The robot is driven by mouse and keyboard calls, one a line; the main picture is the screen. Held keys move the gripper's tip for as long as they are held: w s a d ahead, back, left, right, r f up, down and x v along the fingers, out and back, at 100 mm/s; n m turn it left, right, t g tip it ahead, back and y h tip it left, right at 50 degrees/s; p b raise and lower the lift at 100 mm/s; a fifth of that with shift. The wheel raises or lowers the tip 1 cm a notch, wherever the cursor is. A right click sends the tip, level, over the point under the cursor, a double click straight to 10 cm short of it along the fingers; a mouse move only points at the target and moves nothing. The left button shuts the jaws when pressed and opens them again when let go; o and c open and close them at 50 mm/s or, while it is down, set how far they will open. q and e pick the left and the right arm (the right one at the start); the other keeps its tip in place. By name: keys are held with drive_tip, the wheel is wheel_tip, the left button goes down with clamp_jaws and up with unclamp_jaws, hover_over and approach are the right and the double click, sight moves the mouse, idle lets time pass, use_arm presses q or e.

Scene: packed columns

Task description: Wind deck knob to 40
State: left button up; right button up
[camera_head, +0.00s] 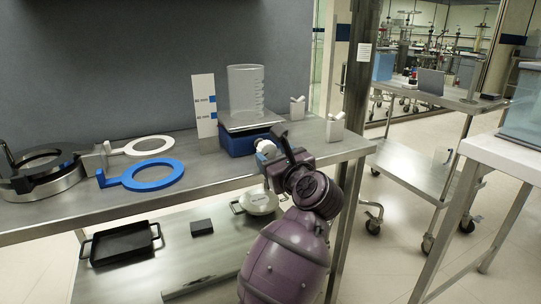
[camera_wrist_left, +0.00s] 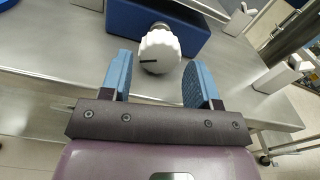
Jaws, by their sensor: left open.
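A blue deck base (camera_head: 238,140) stands on the steel bench with a metal plate (camera_head: 250,123) and a clear beaker (camera_head: 245,92) on top. A white card (camera_head: 204,105) with blue marks stands beside it; the upper mark seems to read 80 mm. The white ribbed knob (camera_wrist_left: 160,50) sits on the blue base's front, its black line pointing left in the wrist view; it also shows in the head view (camera_head: 265,147). My left gripper (camera_wrist_left: 157,62) is open, its blue fingers either side of the knob with gaps visible. It partly hides the knob in the head view (camera_head: 275,150).
White notched blocks (camera_head: 335,127) stand right of the deck near the bench edge. A blue ring (camera_head: 152,175), a white ring (camera_head: 149,146) and metal rings (camera_head: 42,177) lie left. The lower shelf holds a black tray (camera_head: 121,243) and a white-topped round item (camera_head: 259,201).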

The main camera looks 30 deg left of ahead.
use_arm(q)
drive_tip(key=shift+x, duration=1.35)
drive_tip(key=c, duration=0.7)
drive_tip(key=shift+o, duration=0.3)
drive_tip(key=shift+r, duration=0.25)
drive_tip(key=shift+s+r+m+p, duration=0.1)
drive_tip(key=shift+r+m+p, duration=0.2)
drive_tip(key=shift+m+p, duration=0.55)
drive_tip(key=shift+p, duration=0.45)
drive_tip(key=shift+f+m, duration=0.3)
drive_tip(key=shift+m, duration=0.25)
drive_tip(key=shift+f, duration=0.25)
use_arm(e)
drive_tip(key=shift+a+r+n+g, duration=0.25)
drive_tip(key=shift+r+n+g, duration=0.05)
drive_tip(key=shift+g, duration=0.3)
